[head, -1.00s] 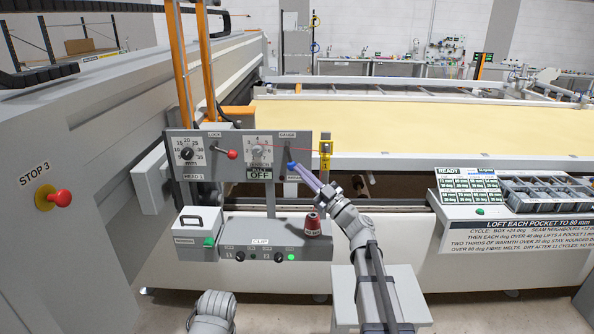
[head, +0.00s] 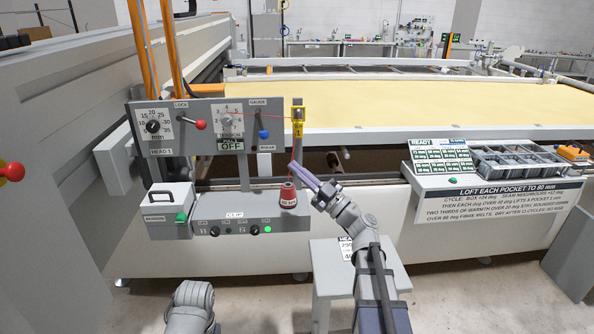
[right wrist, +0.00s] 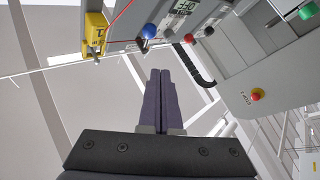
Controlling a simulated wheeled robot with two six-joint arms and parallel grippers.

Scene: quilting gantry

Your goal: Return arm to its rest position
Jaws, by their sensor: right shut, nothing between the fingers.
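My right gripper (head: 312,184) is shut and empty in the head view, in front of the control panel and just right of the red thread cone (head: 288,194). In the right wrist view its two dark fingers (right wrist: 161,75) lie together with nothing between them. The blue gauge lever (head: 264,134) hangs on the panel above and left of the gripper, apart from it; its blue knob also shows in the right wrist view (right wrist: 149,31). My left arm shows only as a grey link at the bottom of the head view; its gripper is out of frame.
The grey control panel (head: 190,143) carries dials and a red lock lever (head: 200,125). A grey stool (head: 325,270) stands under my right arm. A tray of compartments (head: 515,160) is at the right. The yellow quilting bed (head: 420,98) lies behind.

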